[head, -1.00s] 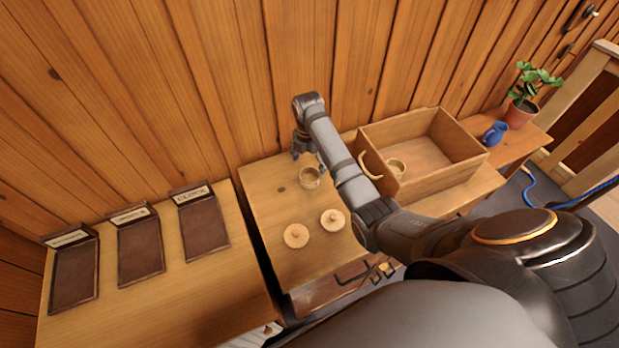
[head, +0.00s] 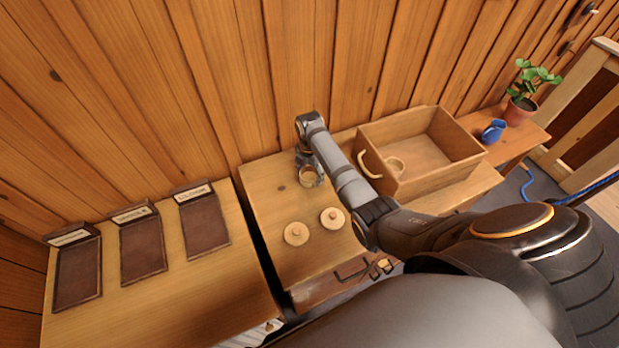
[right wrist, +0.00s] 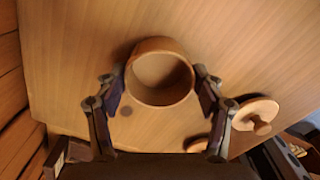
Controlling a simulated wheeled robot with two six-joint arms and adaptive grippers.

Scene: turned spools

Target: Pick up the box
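A small round wooden box without a lid (head: 307,178) stands upright on the middle table, its open top towards the right wrist camera. It also shows in the right wrist view (right wrist: 160,74). My right gripper (right wrist: 160,82) has one finger on each side of it, with hardly any gap; I see no clear grip. In the head view my right gripper (head: 310,174) is at the box, partly hidden by its own arm. Two round knobbed lids, one (head: 296,233) and another (head: 332,218), lie nearer on the same table. My left gripper is not in view.
Dark labelled trays, one (head: 203,225) nearest, lie on the left table. A blue jug (head: 494,131) and potted plant (head: 520,112) stand far right.

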